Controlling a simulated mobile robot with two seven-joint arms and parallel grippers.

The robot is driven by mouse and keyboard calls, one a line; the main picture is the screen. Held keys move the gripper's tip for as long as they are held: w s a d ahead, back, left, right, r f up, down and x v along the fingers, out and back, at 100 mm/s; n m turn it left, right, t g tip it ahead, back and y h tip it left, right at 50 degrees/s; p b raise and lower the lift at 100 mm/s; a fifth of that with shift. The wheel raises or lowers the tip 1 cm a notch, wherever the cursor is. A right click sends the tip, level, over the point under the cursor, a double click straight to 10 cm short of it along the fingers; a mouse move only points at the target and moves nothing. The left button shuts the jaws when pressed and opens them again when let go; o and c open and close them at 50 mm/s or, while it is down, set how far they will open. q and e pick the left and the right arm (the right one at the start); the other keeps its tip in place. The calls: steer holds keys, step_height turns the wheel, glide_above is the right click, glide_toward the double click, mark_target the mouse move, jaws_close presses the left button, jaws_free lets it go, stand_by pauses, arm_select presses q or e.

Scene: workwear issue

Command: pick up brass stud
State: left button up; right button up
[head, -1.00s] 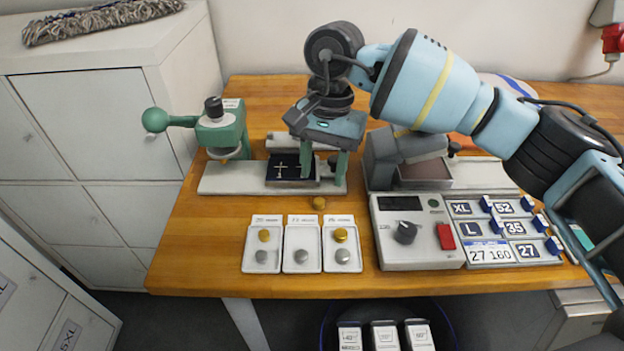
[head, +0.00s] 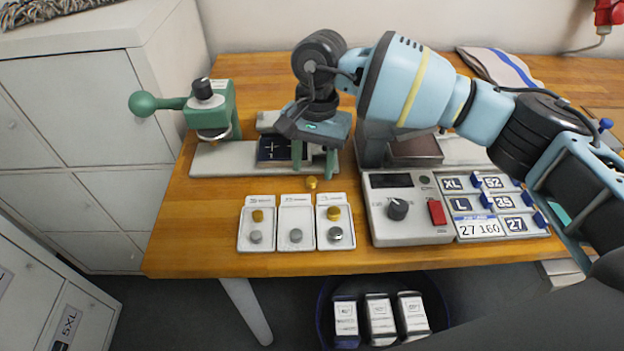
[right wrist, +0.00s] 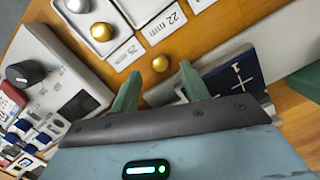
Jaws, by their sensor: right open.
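A small round brass stud (head: 311,182) lies loose on the wooden table, behind the row of white trays. My right gripper (head: 315,170) points down just behind it, with its green fingers apart and nothing between them. In the right wrist view the loose brass stud (right wrist: 160,63) shows just beyond the gap between the open fingertips (right wrist: 158,77). Other brass studs sit in the left tray (head: 257,215) and the right tray (head: 333,213), each with a silver stud. My left gripper is not in view.
A green hand press (head: 213,110) on a pale base stands left of the gripper. A control unit (head: 411,225) with a black knob is to the right. A bin with white packets (head: 380,318) is below the front edge.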

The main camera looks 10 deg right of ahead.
mark_target(313, 178)
steer(key=shift+s+a+f, duration=0.1)
steer(key=shift+f, duration=1.15)
steer(key=shift+c, duration=0.4)
jaws_close()
steer(key=shift+r, duration=0.1)
step_height(313, 178, up, 10)
steer(key=shift+b, duration=0.3)
